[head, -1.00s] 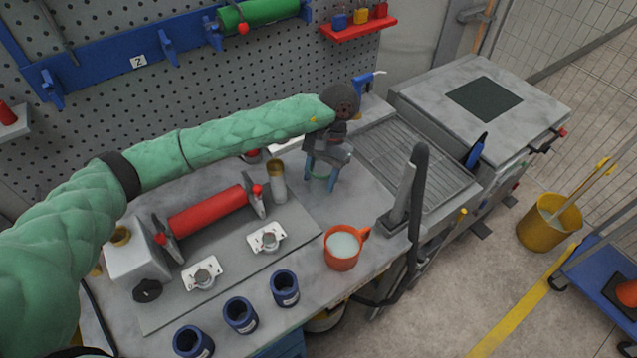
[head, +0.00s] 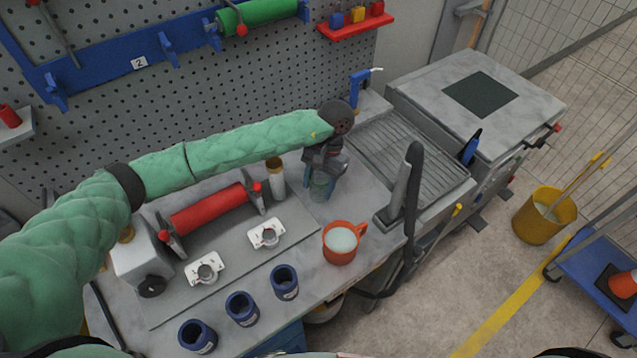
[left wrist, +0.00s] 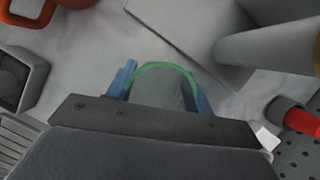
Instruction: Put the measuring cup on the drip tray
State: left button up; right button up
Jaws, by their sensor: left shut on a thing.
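The measuring cup (head: 320,188) is a small clear cup with a green rim. It stands on the bench, or very close to it, left of the drip tray. My left gripper (head: 321,178) is shut on it from above, with blue fingers on either side. The left wrist view shows the cup (left wrist: 160,92) between the two fingers (left wrist: 163,95), its green rim toward the picture's top. The drip tray (head: 410,160) is a grey ribbed tray to the right of the cup, with nothing on it. My right gripper does not show.
An orange mug (head: 341,243) of pale liquid stands in front of the cup. A brown-topped cylinder (head: 276,180) and a red roller (head: 210,209) are to its left. A tall black-handled post (head: 408,185) rises by the tray's front corner. Several blue cups (head: 241,311) line the front.

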pick_arm(q)
jog(key=shift+f, duration=0.1)
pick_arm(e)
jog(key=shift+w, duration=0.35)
pick_arm(q)
jog(key=o, duration=0.9)
jog(key=shift+o, duration=0.2)
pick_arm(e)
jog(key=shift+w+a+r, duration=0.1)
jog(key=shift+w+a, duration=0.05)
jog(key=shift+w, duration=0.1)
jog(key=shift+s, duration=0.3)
